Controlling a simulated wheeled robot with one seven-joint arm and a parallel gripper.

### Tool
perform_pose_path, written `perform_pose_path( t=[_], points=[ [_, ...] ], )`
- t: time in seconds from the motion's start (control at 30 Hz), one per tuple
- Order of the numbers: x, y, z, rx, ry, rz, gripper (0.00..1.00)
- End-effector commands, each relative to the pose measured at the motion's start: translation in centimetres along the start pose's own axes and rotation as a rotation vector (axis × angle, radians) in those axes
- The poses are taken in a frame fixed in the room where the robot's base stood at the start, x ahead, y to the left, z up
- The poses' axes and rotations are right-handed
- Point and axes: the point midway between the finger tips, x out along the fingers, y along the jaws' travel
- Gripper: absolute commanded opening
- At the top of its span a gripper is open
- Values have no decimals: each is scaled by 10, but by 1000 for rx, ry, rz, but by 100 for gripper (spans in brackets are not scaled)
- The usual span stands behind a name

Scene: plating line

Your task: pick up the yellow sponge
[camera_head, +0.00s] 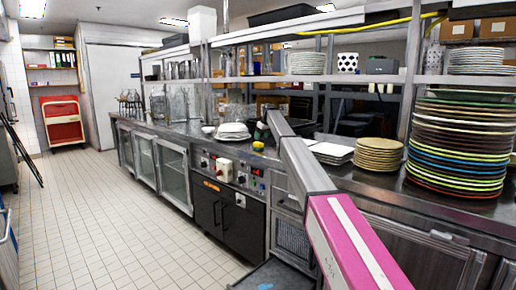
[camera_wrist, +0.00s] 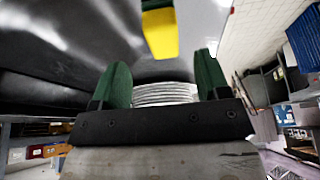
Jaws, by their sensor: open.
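The yellow sponge (camera_wrist: 160,34) shows at the top middle of the wrist view, a yellow block with a dark green part at the picture's top edge. It lies on the grey metal counter, beyond my fingertips and apart from them. My gripper (camera_wrist: 162,60) is open, its two green fingers spread with nothing between them. In the head view my arm reaches over the counter, and a small yellow patch (camera_head: 258,146) near its far end looks like the sponge. My gripper is mostly hidden behind the arm there.
Right of the arm are square white plates (camera_head: 332,152), tan plates (camera_head: 378,155) and a tall coloured stack (camera_head: 458,145). A shelf (camera_head: 330,79) runs above the counter.

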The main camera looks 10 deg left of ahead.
Motion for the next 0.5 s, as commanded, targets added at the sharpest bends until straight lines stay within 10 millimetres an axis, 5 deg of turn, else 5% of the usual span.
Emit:
perform_pose_path(
  t=[0.5],
  points=[
    [53, -3, -7, 1, -1, 0, 69]
  ],
)
